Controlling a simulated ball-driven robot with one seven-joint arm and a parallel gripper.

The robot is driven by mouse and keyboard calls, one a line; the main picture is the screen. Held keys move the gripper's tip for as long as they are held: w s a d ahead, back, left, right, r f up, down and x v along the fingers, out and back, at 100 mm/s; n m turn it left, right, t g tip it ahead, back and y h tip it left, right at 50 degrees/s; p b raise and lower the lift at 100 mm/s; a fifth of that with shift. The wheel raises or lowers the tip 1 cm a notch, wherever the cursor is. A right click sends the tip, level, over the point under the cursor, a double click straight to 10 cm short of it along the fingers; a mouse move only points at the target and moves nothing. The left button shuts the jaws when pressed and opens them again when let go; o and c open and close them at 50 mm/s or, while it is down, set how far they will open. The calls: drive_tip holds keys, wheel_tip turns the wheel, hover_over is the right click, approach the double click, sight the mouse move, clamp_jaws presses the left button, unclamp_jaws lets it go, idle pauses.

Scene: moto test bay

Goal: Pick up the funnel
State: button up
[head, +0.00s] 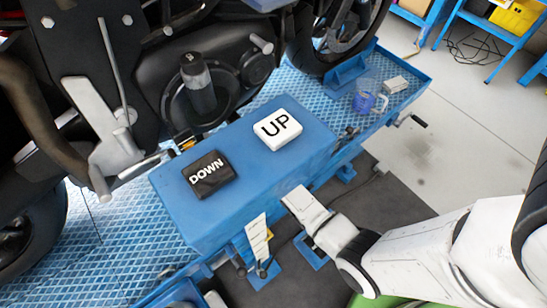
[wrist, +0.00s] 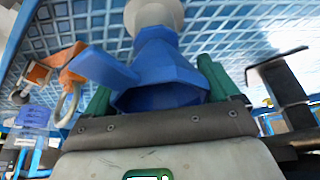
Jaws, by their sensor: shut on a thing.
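In the wrist view the blue funnel (wrist: 165,75) lies between the two green fingers of my gripper (wrist: 157,82). Its wide mouth faces the camera and a flat blue tab sticks out to the left. My gripper is shut on the funnel. A round whitish thing (wrist: 155,14) shows just beyond its far end; I cannot tell whether they touch. In the head view my white arm reaches in from the right to beside the blue platform. I cannot make out the funnel there.
A blue platform (head: 225,220) bears a white UP block (head: 278,129) and a black DOWN block (head: 209,174). A motorcycle (head: 130,75) stands behind. A clear jug with blue contents (head: 366,98) and a small white box (head: 395,85) sit at the tray's right end. Open floor lies right.

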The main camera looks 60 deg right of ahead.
wheel_tip(320, 180, up, 15)
drive_tip(key=p, duration=0.6)
drive_tip(key=shift+p, duration=0.35)
drive_tip(key=shift+w+r, duration=0.1)
drive_tip(key=shift+w, duration=0.05)
